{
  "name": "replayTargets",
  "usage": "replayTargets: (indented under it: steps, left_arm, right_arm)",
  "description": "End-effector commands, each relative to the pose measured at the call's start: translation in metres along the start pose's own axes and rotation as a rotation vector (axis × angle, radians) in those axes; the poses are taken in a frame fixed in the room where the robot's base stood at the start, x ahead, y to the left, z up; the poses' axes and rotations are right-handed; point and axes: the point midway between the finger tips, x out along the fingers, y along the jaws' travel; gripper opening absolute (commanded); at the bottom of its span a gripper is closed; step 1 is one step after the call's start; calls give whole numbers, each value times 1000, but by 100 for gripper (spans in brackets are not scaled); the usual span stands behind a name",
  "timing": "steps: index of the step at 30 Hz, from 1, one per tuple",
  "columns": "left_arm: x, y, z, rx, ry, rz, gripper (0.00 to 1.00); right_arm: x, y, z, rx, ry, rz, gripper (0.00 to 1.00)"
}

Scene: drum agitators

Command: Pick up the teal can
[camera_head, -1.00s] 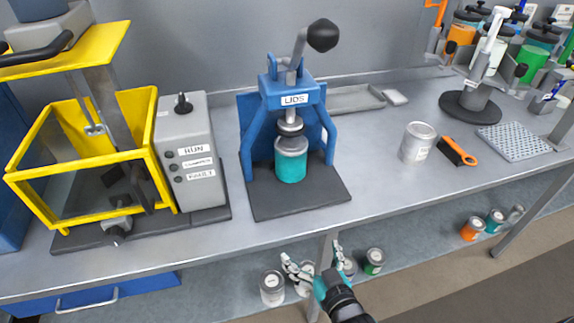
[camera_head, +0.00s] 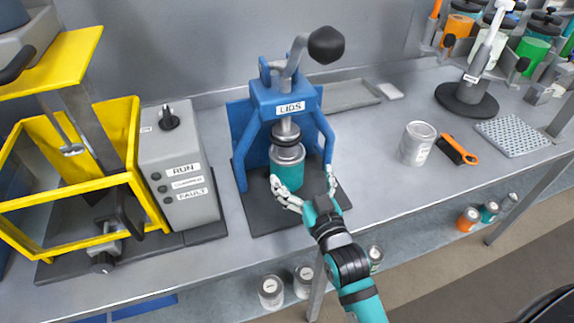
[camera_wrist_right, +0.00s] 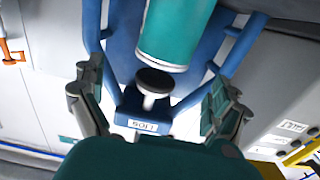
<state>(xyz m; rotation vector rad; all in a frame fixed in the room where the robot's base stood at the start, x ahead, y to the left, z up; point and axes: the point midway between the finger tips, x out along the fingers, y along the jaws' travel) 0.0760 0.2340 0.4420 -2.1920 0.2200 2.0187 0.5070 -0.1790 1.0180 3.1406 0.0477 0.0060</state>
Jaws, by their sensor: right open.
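The teal can (camera_head: 287,176), with a silvery top, stands upright on the dark base of the blue lid press (camera_head: 240,150), under its plunger. My right gripper (camera_head: 304,183) is open just in front of the can, with one finger toward each side. In the right wrist view the picture is upside down. There the teal can (camera_wrist_right: 178,32) shows at the top, beyond and between the spread fingers of the right gripper (camera_wrist_right: 158,92), apart from them. The can's far side is hidden. My left gripper is not in view.
The press's blue legs flank the can closely, and its lever with a black knob (camera_head: 326,45) rises above. A yellow-framed machine (camera_head: 128,110) and grey control box (camera_head: 180,165) stand left. Several cans sit below.

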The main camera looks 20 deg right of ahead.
Motion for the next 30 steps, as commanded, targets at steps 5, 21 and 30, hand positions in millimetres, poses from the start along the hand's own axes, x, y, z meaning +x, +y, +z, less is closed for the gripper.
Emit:
replayTargets:
  steps: [5,21,30]
  left_arm:
    - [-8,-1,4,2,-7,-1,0]
    - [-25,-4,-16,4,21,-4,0]
    - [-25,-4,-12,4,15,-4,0]
  right_arm:
    - [30,0,-1,0,0,0,100]
    - [86,-6,4,1,0,1,100]
    - [89,-6,6,1,-1,1,99]
